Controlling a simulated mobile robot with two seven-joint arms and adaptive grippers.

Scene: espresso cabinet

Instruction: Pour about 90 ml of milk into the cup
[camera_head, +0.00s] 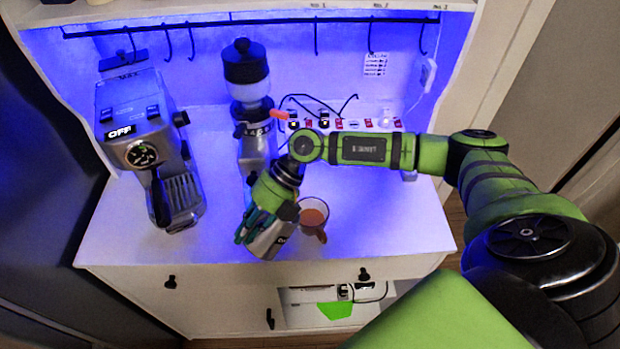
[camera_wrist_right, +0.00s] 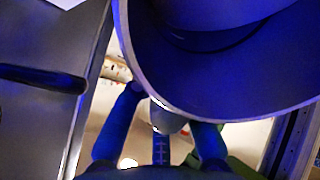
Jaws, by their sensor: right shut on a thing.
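A grey metal pitcher (camera_head: 270,241) is in my right gripper (camera_head: 252,224), whose green and teal fingers close on it near the counter's front edge. In the right wrist view a large curved rim, apparently the pitcher (camera_wrist_right: 225,90), fills the upper right. My right gripper's two fingers (camera_wrist_right: 165,118) reach up to it. I cannot tell its tilt or see milk. A clear cup (camera_head: 314,206) with brownish-orange liquid stands on the counter just right of the pitcher. No milk stream shows. My left gripper is out of view.
An espresso machine (camera_head: 135,100) marked OFF stands at the left of the counter. A grinder (camera_head: 247,95) stands behind my right gripper. A power strip with plugs and cables (camera_head: 345,123) lies at the back. The counter right of the cup (camera_head: 390,220) is clear.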

